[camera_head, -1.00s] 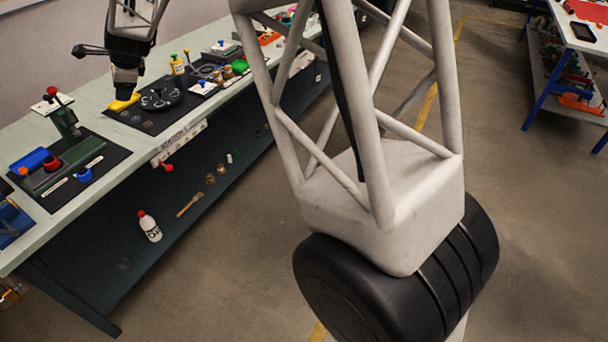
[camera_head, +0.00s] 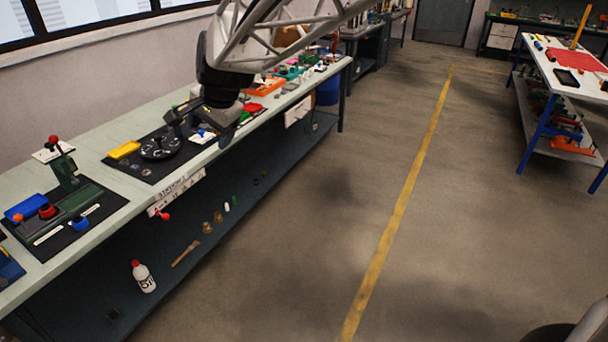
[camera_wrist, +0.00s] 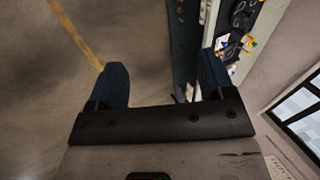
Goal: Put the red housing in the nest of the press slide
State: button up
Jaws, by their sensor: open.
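The green press (camera_head: 63,170) with a red ball handle stands at the left of the bench, on a black mat. Its low green slide bed (camera_head: 78,202) runs along the mat. A small red round part (camera_head: 47,211), seemingly the red housing, is at the near left of this bed; whether it is in a nest is too small to tell. A blue ring-shaped part (camera_head: 80,224) is beside it. My gripper (camera_wrist: 163,82) is open and empty in the wrist view, fingers wide apart. In the head view my arm's dark end is above the bench, well right of the press.
A yellow block (camera_head: 124,150) and a dark round plate (camera_head: 160,146) lie on a second mat between press and arm. Red and orange trays (camera_head: 265,87) stand farther right. A shelf below holds a white bottle (camera_head: 143,276). The floor in front is clear.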

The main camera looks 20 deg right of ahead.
jog(key=s+d+f+n+h, duration=0.1)
jog(key=s+d+f+n, duration=0.1)
jog(key=s+d, duration=0.4)
jog(key=s+d+f+n+g+h, duration=0.1)
jog(key=s+d, duration=0.5)
jog(key=s, duration=0.9)
jog(key=s+d+f+n+h, duration=0.1)
jog(key=s+d+f+n, duration=0.2)
jog(key=s, duration=0.7)
jog(key=d+n, duration=0.2)
jog(key=d, duration=0.2)
jog(key=shift+s, duration=0.15)
